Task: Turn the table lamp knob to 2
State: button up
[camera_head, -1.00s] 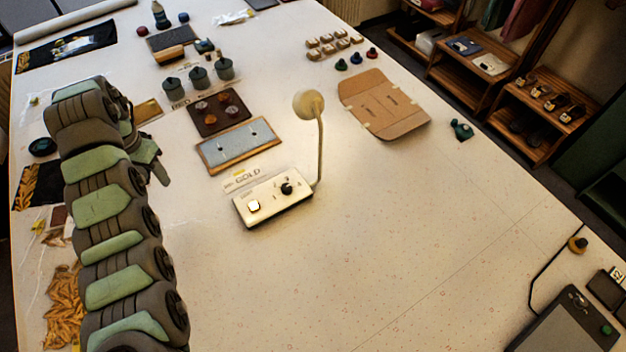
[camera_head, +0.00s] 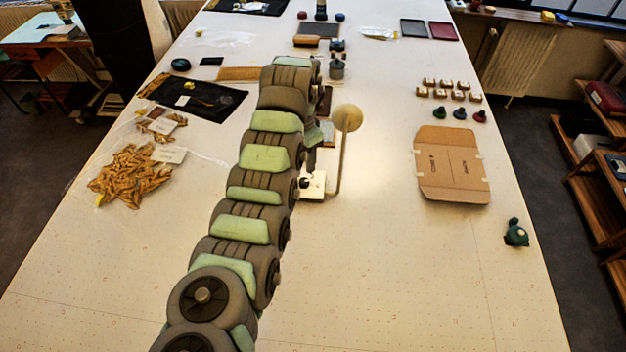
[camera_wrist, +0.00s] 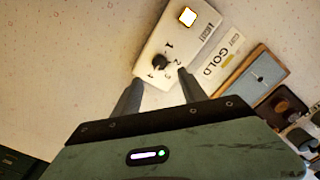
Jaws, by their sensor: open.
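The table lamp's white base (camera_head: 316,191) is mostly hidden behind my arm in the head view, with its thin stem and round head (camera_head: 348,118) rising to the right. In the wrist view the base (camera_wrist: 178,40) shows a black knob (camera_wrist: 159,62) with printed digits around it and a lit square button (camera_wrist: 188,16). I cannot clearly read which digit the knob points at. My gripper (camera_wrist: 158,84) is open and empty, its two dark fingers apart just short of the knob, one to each side. In the head view the fingers are largely hidden by my arm.
A GOLD label (camera_wrist: 222,55) and a wood-framed panel (camera_wrist: 257,80) lie beside the base. In the head view, a flat cardboard box (camera_head: 452,165) lies to the right and wooden pieces (camera_head: 137,174) to the left.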

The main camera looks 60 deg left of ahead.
aim_at(304, 180)
notch_tip(304, 180, down, 9)
jog(key=shift+r, duration=0.1)
dwell(0.3)
jog(key=shift+c, duration=0.4)
grip_shut()
